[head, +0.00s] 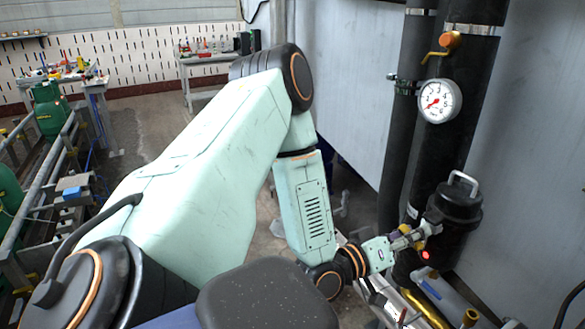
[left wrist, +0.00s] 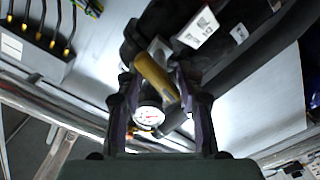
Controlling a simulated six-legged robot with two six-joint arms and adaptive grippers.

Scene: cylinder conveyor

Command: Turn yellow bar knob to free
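The yellow bar knob (left wrist: 155,78) shows in the left wrist view, slanted between the fingertips of my left gripper (left wrist: 155,82). The fingers stand apart on either side of the bar; whether either touches it I cannot tell. In the head view my left gripper (head: 412,239) reaches right, to the front of the black canister (head: 456,207) on the dark pipe. There the knob is too small and too covered by the gripper to make out clearly. My right gripper is not in view.
A round white pressure gauge (head: 440,101) is on the pipe, with an orange-yellow handle (head: 449,40) above it. A red light (head: 425,255) glows just below my gripper. Brass and silver pipes (head: 428,308) lie below. A grey metal wall (head: 340,80) stands behind.

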